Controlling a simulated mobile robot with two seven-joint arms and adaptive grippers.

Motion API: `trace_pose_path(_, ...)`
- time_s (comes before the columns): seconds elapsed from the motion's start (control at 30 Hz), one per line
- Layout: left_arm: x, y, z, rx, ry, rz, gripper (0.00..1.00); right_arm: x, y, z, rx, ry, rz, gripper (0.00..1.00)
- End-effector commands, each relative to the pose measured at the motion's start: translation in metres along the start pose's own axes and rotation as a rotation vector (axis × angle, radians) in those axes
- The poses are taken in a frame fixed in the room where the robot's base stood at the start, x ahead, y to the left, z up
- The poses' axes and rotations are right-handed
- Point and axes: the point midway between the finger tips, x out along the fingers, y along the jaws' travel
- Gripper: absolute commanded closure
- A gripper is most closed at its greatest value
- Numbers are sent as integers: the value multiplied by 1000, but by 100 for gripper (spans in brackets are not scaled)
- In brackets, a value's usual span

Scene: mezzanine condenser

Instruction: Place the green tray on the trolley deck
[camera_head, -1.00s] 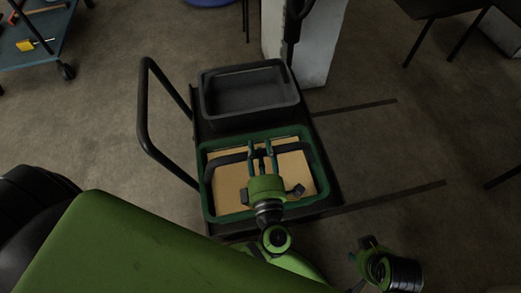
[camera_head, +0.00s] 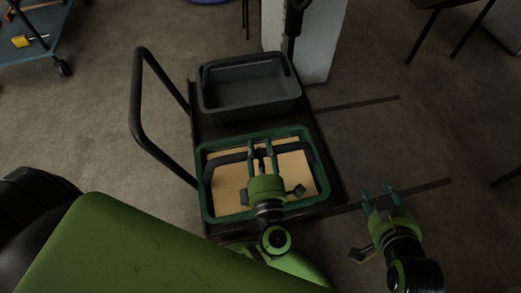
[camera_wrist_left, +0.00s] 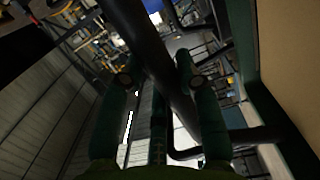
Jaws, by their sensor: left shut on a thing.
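The green tray (camera_head: 317,165) is over the near half of the dark trolley deck (camera_head: 215,131), beside a grey tray; I cannot tell if its base touches the deck. It holds a flat tan board (camera_head: 232,184), and a dark handle (camera_head: 222,159) arches across it. My left gripper (camera_head: 261,147) is shut on this handle. In the left wrist view the dark bar (camera_wrist_left: 150,50) runs between the fingers, with the green tray wall (camera_wrist_left: 241,40) at right. My right gripper (camera_head: 377,192) is open and empty, right of the trolley.
The grey tray (camera_head: 250,112) fills the far half of the deck. The trolley's push handle (camera_head: 136,100) rises at left. A pale pillar (camera_head: 317,50) stands behind. A blue cart (camera_head: 30,50) is far left. Floor at right is mostly clear.

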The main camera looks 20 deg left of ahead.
Motion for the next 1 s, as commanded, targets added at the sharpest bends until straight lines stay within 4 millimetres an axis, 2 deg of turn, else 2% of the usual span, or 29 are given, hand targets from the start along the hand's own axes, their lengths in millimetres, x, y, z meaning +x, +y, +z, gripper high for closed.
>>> trace_pose_path(0.03, 2, 6, 1, -5, 1, 16, 100, 0, -1, -4, -1, 16, -1, 60)
trace_pose_path(0.13, 2, 6, 1, -5, 1, 16, 100, -1, -1, -8, -2, 33, -2, 60)
trace_pose_path(0.53, 2, 4, 1, -4, 1, 16, 100, -1, -1, -8, -2, 33, -2, 60)
trace_pose_path(0.57, 0, -4, 0, 1, -1, 0, 59, -1, -1, -7, -2, 33, -2, 60)
trace_pose_path(0.6, 0, -3, 0, 1, -1, 0, 43, -1, -1, -7, -2, 33, -2, 60)
trace_pose_path(1.0, 0, 0, 0, -1, 0, 0, 43, -1, -1, -7, -2, 32, -2, 60)
